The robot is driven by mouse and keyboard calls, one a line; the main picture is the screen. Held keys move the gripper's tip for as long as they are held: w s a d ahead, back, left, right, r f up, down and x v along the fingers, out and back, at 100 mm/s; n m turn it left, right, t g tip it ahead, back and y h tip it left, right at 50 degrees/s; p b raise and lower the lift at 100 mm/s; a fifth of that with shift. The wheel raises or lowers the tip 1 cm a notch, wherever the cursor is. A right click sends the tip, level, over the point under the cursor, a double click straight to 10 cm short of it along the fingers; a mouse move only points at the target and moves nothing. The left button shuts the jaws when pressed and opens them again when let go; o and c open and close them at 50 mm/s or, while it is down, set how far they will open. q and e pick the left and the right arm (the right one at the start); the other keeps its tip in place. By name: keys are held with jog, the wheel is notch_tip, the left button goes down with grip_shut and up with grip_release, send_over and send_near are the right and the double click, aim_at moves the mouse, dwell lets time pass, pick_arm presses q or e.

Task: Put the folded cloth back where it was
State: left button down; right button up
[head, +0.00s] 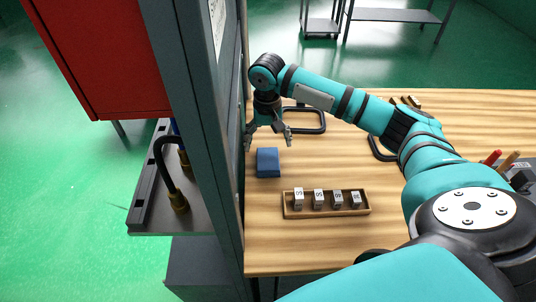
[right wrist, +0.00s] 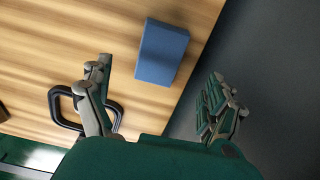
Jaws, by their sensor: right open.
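The folded cloth is a small blue block-like bundle (head: 268,162) lying on the wooden table near its left edge, beside a grey post. My right gripper (head: 267,140) points down just behind the cloth in the head view, with its fingers spread and nothing between them. In the right wrist view the cloth (right wrist: 162,52) lies beyond and between the open fingers (right wrist: 160,70), apart from both. My left gripper is not in view.
A wooden tray (head: 327,213) with several numbered blocks stands in front of the cloth. A black handle-like frame (head: 322,122) lies behind and right of it. The grey post (head: 213,130) rises along the table's left edge. Bare table lies right of the cloth.

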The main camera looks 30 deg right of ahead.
aim_at(268, 159)
notch_tip(268, 159, up, 4)
jog(key=shift+r, duration=0.1)
dwell(0.5)
